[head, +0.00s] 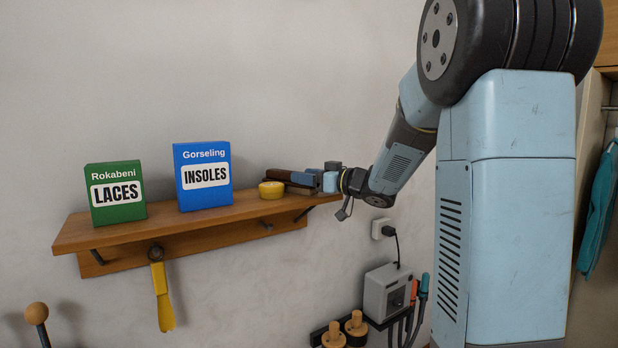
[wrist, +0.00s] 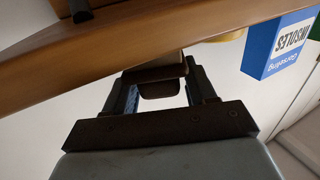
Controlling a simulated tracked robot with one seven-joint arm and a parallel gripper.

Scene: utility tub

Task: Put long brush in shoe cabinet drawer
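The long brush (head: 283,177) appears as a dark brown piece lying at the right end of the wooden shelf, partly hidden by my gripper. My gripper (head: 305,180) reaches in from the right at shelf height. In the wrist view, its two fingers (wrist: 163,80) stand apart with a brown end of the brush (wrist: 160,89) between them. A gap shows beside and below this end; whether a finger touches it is not clear. The fingers look open. The shoe cabinet drawer is not recognisable in either view.
The shelf (head: 180,232) also holds a green laces box (head: 117,193), a blue insoles box (head: 204,176) and a yellow round tin (head: 271,190) close to the brush. A yellow shoehorn (head: 162,297) hangs below.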

